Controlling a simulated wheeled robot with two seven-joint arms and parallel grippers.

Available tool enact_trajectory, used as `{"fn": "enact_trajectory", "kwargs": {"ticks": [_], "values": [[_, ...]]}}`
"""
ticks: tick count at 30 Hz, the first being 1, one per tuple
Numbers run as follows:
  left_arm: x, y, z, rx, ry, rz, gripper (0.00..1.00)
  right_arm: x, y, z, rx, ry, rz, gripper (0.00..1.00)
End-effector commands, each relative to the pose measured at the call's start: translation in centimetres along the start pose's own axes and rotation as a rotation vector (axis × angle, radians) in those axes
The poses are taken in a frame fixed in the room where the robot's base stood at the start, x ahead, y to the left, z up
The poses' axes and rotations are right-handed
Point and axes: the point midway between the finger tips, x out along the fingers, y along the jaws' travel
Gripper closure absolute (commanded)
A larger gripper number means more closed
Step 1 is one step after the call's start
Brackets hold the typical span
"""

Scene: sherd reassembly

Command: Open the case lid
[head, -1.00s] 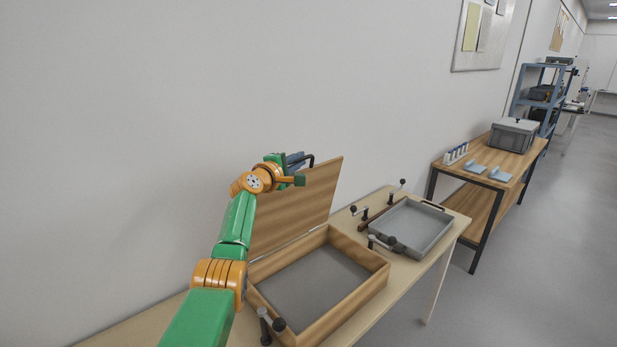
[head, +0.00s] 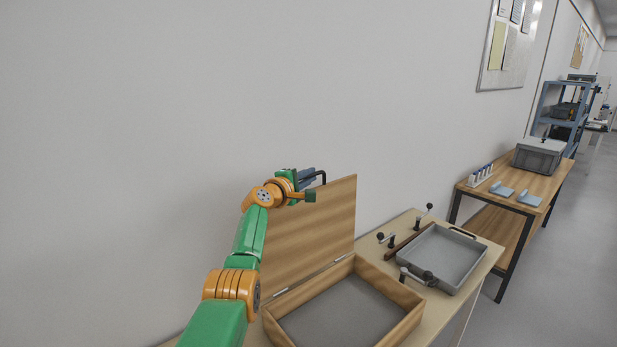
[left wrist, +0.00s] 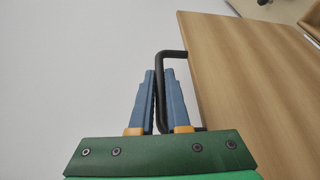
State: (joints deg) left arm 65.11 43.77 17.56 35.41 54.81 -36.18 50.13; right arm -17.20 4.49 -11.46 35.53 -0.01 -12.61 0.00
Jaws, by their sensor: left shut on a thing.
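The wooden case (head: 410,325) sits on the light table with its grey inside showing. Its lid (head: 325,228) stands up along the hinge side, close to upright, near the wall. The lid also fills the right of the left wrist view (left wrist: 250,85). My left gripper (head: 308,178) is at the lid's top edge. Its blue fingers (left wrist: 160,95) are shut on the black lid handle (left wrist: 160,62), which also shows in the head view (head: 324,178). My right gripper is not in view.
A grey tray (head: 476,262) sits on the table right of the case, with black-knobbed clamps (head: 391,240) beside it. Farther back, a wooden bench (head: 512,208) carries a grey lidded box (head: 537,158). The wall is close behind the lid.

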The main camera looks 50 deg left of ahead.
Motion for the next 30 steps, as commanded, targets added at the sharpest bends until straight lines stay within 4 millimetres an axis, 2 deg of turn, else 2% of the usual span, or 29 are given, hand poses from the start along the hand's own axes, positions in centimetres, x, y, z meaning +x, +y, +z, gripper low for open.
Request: {"fn": "enact_trajectory", "kwargs": {"ticks": [1,2,5,17,23,30], "values": [[0.0,0.0,0.0,0.0,0.001,0.0,1.0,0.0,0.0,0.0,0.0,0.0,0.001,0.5],[0.0,0.0,0.0,0.0,0.001,0.0,0.83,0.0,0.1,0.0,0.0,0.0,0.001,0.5],[0.0,0.0,0.0,0.0,0.001,0.0,0.56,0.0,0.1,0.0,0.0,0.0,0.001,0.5],[-0.3,-0.1,-0.1,0.002,0.002,0.001,0.56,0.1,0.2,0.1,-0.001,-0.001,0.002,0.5],[-1.9,-0.2,-0.2,0.006,0.002,0.001,0.56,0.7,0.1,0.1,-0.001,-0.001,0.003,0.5],[-4.9,-0.4,-0.1,0.005,0.001,-0.001,0.56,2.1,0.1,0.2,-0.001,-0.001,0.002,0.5]]}}
